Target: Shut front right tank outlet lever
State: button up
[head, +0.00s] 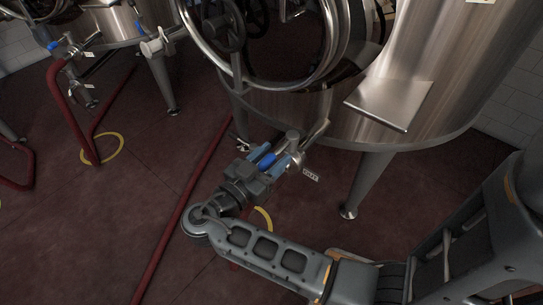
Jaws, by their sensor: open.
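The tank (350,110) nearest me is a large steel vessel with an outlet valve (292,140) low on its front. The outlet's blue lever (267,160) shows between the fingers of my gripper (271,156). The gripper is open, with one finger on each side of the lever. I cannot tell whether the fingers touch it. A white tag (311,175) hangs beside the outlet. The gripper hides part of the valve and lever.
A steel shelf (390,102) juts from the tank above and right of the outlet. A tank leg (366,185) stands to the right. A red hose (185,210) crosses the floor left of my gripper. Another tank (115,25) with blue-handled valves and a hose stands at upper left.

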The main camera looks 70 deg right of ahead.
grip_shut()
dwell(0.4)
